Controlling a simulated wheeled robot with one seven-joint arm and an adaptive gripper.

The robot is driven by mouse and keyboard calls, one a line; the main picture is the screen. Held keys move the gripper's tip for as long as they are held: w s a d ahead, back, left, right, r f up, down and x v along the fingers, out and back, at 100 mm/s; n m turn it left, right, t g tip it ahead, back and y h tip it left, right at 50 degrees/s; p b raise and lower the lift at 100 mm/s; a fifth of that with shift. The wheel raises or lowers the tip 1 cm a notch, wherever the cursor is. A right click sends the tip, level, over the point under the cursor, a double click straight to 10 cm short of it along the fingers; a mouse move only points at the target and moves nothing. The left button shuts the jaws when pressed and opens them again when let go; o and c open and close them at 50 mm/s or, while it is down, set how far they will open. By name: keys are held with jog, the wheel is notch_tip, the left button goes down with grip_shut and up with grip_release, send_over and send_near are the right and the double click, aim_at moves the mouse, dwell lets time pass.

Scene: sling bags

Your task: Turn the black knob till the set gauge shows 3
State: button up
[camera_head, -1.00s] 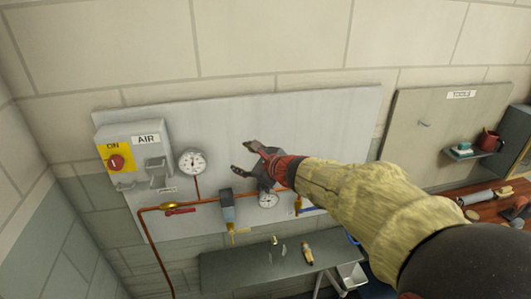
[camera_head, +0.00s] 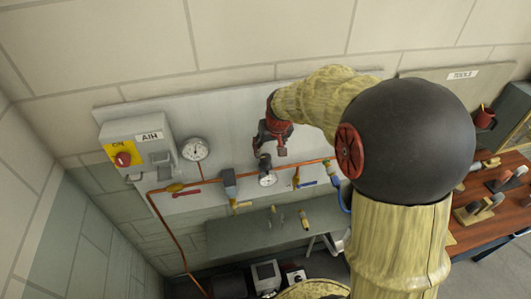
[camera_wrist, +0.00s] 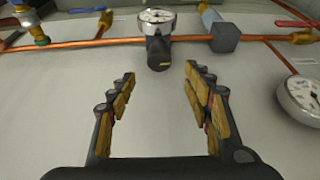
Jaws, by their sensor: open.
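The black knob (camera_head: 265,162) sits on the copper pipe line on the grey wall panel, right at the small white set gauge (camera_head: 267,180). In the wrist view the knob (camera_wrist: 159,54) is a dark stub against the set gauge (camera_wrist: 156,17), and its dial is too small and slanted to read. My gripper (camera_head: 268,150) is open and points down at the panel just above the knob. In the wrist view its two padded fingers (camera_wrist: 160,75) are spread wide, with the knob beyond the tips, roughly centred between them. Nothing is between the fingers.
A larger gauge (camera_head: 195,149) and a switch box (camera_head: 138,147) marked AIR, with a red knob, are at left. A blue-grey filter (camera_head: 229,184) and a blue-handled valve (camera_head: 307,183) flank the set gauge. A grey shelf (camera_head: 240,235) with small items lies below.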

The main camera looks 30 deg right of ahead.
aim_at(266, 157)
jog(key=shift+n, duration=0.4)
jog(key=p+x, duration=0.1)
jog(key=x, duration=0.6)
jog(key=shift+f, duration=0.4)
jog(key=shift+c, duration=0.9)
jog(key=c, duration=1)
jog(key=shift+m+p, duration=0.3)
